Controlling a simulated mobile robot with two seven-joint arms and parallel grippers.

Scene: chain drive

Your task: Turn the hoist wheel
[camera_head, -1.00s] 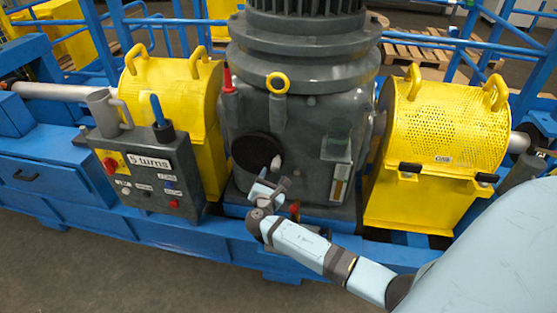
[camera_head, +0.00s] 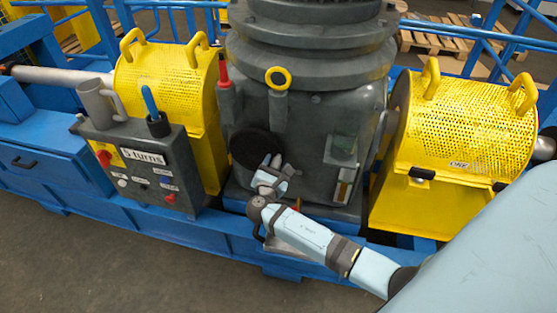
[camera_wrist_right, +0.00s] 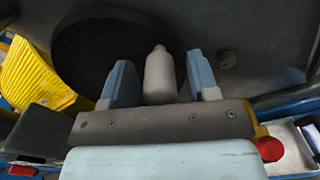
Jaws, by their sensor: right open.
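The hoist wheel is a black disc (camera_head: 255,149) on the front of the dark grey machine housing. A light grey handle knob (camera_head: 275,161) sticks out near its lower right edge. The disc also shows in the right wrist view (camera_wrist_right: 95,45), with the knob (camera_wrist_right: 160,75) upright in the picture. My right gripper (camera_head: 270,172) is open at the knob. In the right wrist view its two blue fingers (camera_wrist_right: 160,82) stand on either side of the knob, with a gap visible on each side. My left gripper is not in view.
A control box with a "5 turns" sign (camera_head: 143,157) stands left of the housing, with a grey mug (camera_head: 97,103) on top. Yellow perforated guards (camera_head: 175,75) (camera_head: 465,125) flank the housing. A blue frame beam (camera_head: 120,215) runs below.

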